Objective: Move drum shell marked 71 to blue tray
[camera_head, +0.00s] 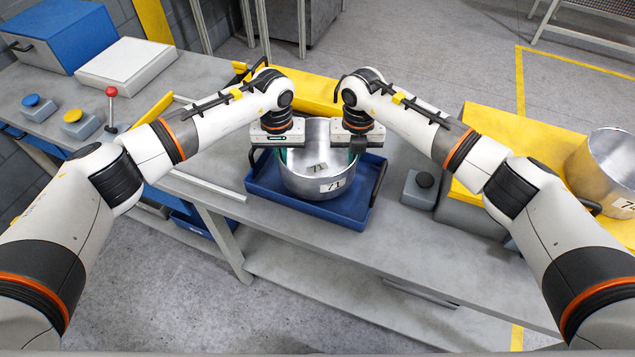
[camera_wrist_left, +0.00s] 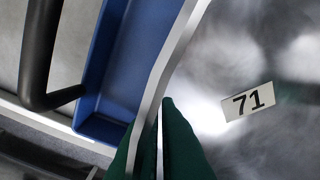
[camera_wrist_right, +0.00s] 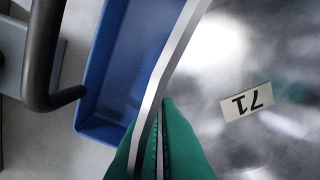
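The drum shell marked 71 (camera_head: 318,181) is an open silver pot shape. It stands upright inside the blue tray (camera_head: 300,208) on the grey table. Its 71 label also shows on the drum in the left wrist view (camera_wrist_left: 249,101) and upside down in the right wrist view (camera_wrist_right: 247,101). My left gripper (camera_head: 281,155) is at the drum's left rim, its green fingers closed on either side of the wall. My right gripper (camera_head: 356,155) holds the right rim the same way.
Another silver drum (camera_head: 606,170), its label partly cut off, stands on a yellow pallet (camera_head: 478,118) at the right. A grey box with a black knob (camera_head: 424,181) sits right of the tray. Button boxes (camera_head: 78,122) and a red-topped lever (camera_head: 111,95) are at the left.

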